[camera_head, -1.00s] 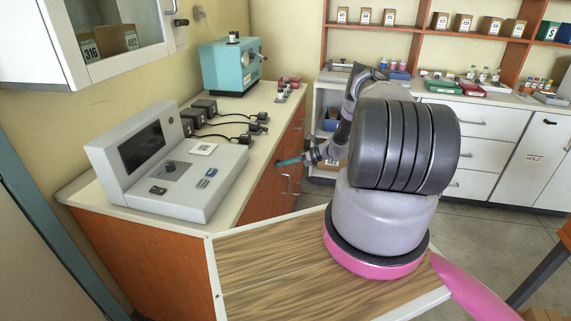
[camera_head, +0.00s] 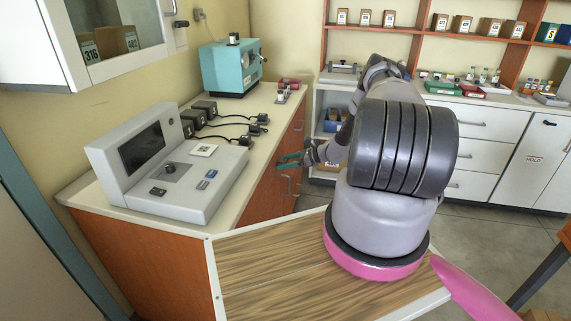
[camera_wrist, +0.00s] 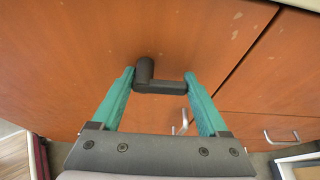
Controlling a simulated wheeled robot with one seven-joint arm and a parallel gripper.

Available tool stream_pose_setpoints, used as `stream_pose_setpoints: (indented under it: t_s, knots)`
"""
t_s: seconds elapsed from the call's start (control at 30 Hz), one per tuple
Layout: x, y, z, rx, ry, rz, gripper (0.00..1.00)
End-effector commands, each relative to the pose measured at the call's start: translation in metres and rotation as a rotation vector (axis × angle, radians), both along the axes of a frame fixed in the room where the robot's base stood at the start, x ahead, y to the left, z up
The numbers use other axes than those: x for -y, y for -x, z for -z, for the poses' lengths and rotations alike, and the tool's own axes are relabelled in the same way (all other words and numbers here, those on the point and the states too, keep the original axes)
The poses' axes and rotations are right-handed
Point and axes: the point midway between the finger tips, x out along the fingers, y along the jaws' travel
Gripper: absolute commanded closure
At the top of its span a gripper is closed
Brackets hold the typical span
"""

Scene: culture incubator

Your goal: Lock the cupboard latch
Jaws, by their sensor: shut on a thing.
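The cupboard latch (camera_wrist: 160,86) is a dark grey L-shaped lever on the orange-brown cupboard door (camera_wrist: 75,60) in the wrist view. Its round end is at the left and its bar points right, lying flat across the picture. My gripper (camera_wrist: 159,78) has its two teal fingers at either end of the lever, shut on it lengthwise. In the head view my gripper (camera_head: 289,161) is at the front of the orange-brown cupboard under the counter. The latch is too small to make out there.
Silver door handles (camera_wrist: 282,136) sit below and right of the latch, past a dark gap between doors. The counter (camera_head: 262,125) above carries a grey instrument (camera_head: 190,180) and a teal machine (camera_head: 232,66). White drawers (camera_head: 480,150) stand at the back right.

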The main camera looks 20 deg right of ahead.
Motion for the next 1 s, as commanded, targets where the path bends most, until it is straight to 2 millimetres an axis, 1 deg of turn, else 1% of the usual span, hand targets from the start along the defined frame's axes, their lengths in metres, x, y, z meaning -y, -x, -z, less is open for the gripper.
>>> stream_pose_setpoints:
  t_s: [0.23,0.27,0.3,0.53,0.63,0.77,1.0]
  knots:
    - [0.0,0.0,0.0,0.002,0.002,-0.001,0.78]
    - [0.0,0.0,0.0,0.002,0.002,-0.001,0.11]
    - [0.0,0.0,0.0,0.002,0.002,-0.001,0.0]
    - [0.001,0.0,0.0,0.0,0.0,-0.001,0.0]
    - [0.006,0.003,-0.003,0.0,0.0,0.001,0.0]
    - [0.021,0.013,-0.01,0.0,0.001,0.001,0.0]
    - [0.058,0.039,-0.029,0.0,0.001,0.001,0.0]
